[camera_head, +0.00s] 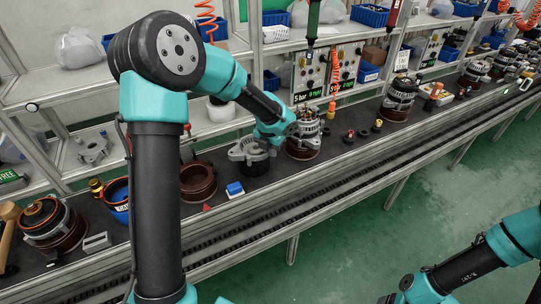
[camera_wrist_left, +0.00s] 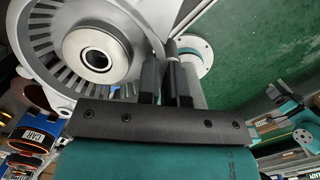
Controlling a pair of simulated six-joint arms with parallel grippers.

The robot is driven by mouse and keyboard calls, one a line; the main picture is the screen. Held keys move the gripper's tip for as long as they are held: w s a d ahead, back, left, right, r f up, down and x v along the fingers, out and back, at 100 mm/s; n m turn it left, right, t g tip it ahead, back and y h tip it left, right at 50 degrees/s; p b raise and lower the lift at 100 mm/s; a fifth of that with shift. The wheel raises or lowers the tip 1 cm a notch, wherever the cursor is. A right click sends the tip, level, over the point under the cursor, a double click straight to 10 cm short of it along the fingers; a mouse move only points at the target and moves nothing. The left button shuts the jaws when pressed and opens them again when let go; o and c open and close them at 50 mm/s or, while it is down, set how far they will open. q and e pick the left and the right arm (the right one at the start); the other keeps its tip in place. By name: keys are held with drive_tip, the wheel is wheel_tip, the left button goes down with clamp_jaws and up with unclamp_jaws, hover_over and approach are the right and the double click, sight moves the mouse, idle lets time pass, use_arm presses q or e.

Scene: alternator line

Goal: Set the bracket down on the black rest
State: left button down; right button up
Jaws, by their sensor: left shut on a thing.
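The bracket (camera_head: 247,150) is a silver-grey, ribbed casting with a round hub. It also shows large in the left wrist view (camera_wrist_left: 62,38). My left gripper (camera_head: 270,139) is shut on the edge of the bracket; its black fingers (camera_wrist_left: 168,82) are close together at the rim. The black rest (camera_head: 256,170) is a dark round block directly under the bracket in the head view. I cannot tell whether the bracket touches it. My right arm is at the lower right; its gripper end (camera_head: 388,298) is cut by the bottom edge.
An alternator unit (camera_head: 303,145) stands close right of the bracket. A brown-red ring (camera_head: 198,181) and a small blue block (camera_head: 234,189) are to the left. Another grey casting (camera_head: 93,149) lies farther left. The conveyor rail (camera_head: 330,177) runs along the front.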

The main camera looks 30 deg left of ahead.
use_arm(q)
drive_tip(key=shift+w+a+f, duration=0.1)
drive_tip(key=shift+w+f, duration=0.1)
drive_tip(key=shift+f, duration=0.7)
drive_tip(key=shift+w+a+f, duration=0.1)
drive_tip(key=shift+w+f, duration=0.1)
drive_tip(key=shift+f, duration=0.65)
drive_tip(key=shift+f, duration=0.1)
drive_tip(key=c, duration=1.3)
unclamp_jaws()
drive_tip(key=shift+o, duration=0.2)
wheel_tip(320, 180, up, 12)
drive_tip(key=s, duration=0.1)
drive_tip(key=shift+s, duration=0.25)
